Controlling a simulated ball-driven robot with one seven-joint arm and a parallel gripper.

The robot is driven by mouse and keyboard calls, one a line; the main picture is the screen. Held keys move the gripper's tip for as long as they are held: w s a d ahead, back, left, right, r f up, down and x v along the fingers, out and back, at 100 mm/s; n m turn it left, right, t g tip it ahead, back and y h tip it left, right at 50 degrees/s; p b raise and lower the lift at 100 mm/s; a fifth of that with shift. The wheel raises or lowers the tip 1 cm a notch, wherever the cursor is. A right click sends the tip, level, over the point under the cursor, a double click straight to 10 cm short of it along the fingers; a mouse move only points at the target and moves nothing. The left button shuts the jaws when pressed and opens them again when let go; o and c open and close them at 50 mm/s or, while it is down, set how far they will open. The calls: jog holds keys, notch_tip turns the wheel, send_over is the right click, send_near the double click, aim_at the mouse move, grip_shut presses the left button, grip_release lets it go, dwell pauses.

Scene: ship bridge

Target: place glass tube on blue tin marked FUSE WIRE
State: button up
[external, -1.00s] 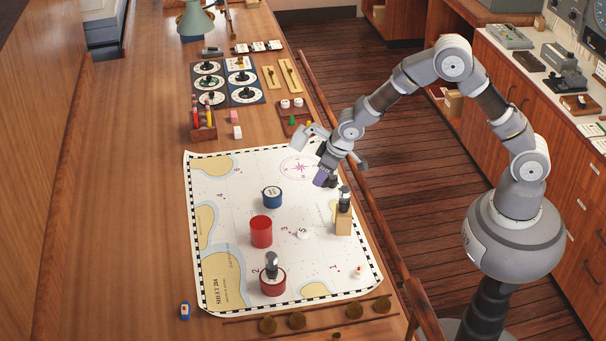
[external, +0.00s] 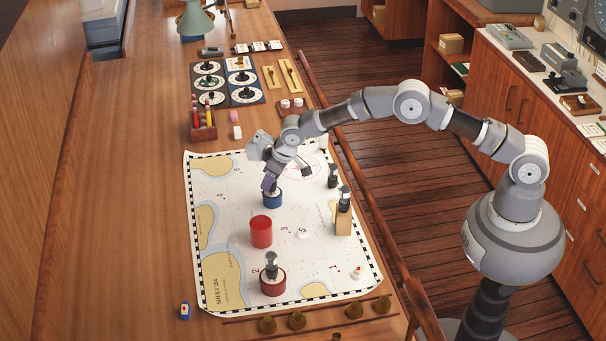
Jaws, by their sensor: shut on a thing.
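The blue tin (external: 272,202) stands on the chart, its top mostly covered by my gripper; its lettering is too small to read. My gripper (external: 269,185) is right over the tin, pointing down, and shut on what seems to be the glass tube. The held tube is largely hidden by the fingers, so I cannot tell if it touches the tin. Similar glass tubes stand elsewhere: one on the chart (external: 333,176), one on a wooden block (external: 344,196), and one on a dark red tin (external: 271,261).
A red cylinder (external: 261,232) stands just in front of the blue tin. The dark red tin (external: 272,284) is nearer the front. A white round piece (external: 302,234) lies on the chart (external: 225,180). A pencil box (external: 203,128) is behind left. The chart's left side is clear.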

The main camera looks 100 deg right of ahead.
jog(key=shift+f, duration=0.45)
jog(key=shift+r, duration=0.1)
jog(key=o, duration=0.6)
jog(key=shift+f, duration=0.25)
jog(key=o, duration=0.4)
jog(key=shift+r, duration=0.1)
jog(key=shift+o, duration=0.2)
jog(key=shift+r, duration=0.1)
